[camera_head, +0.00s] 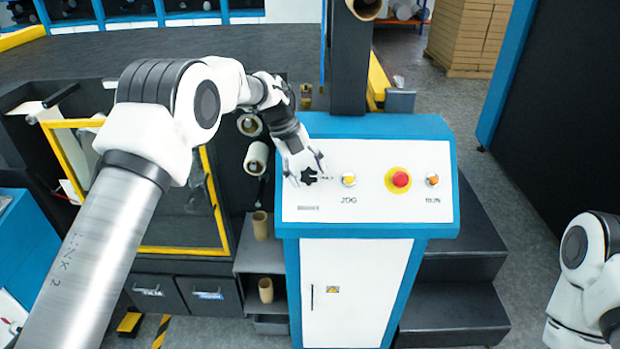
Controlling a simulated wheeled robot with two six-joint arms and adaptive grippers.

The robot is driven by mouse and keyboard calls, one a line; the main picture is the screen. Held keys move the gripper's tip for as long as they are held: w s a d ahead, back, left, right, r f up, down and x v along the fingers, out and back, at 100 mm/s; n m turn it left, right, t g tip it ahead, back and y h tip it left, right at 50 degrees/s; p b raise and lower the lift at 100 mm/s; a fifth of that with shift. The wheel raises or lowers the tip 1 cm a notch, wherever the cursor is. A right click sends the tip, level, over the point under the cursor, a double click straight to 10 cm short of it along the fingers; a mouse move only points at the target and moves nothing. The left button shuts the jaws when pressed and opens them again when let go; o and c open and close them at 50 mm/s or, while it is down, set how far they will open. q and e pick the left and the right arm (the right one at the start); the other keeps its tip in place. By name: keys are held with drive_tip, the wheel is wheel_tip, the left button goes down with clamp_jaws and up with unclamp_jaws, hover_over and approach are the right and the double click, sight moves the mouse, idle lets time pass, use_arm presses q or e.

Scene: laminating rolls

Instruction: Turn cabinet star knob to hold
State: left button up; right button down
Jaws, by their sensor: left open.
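The black star knob (309,175) sits at the left of the sloped white panel (390,206) on the blue-edged cabinet (424,262). My left gripper (306,178) is at the knob, coming in from the upper left, with its open fingers on either side of it. I cannot tell whether the fingers touch the knob. The small label below the knob is too small to read. My right gripper is out of view; only part of my right arm shows at the lower right edge.
Right of the knob are a yellow button (348,180), a red emergency button (399,178) on a yellow base and an orange button (432,180). Cardboard cores (256,158) stick out left of the cabinet. Dark steps (455,312) stand to its right.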

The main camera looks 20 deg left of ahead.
use_arm(q)
drive_tip(key=v, duration=0.9)
drive_tip(key=shift+r, duration=0.25)
drive_tip(key=shift+a, duration=0.1)
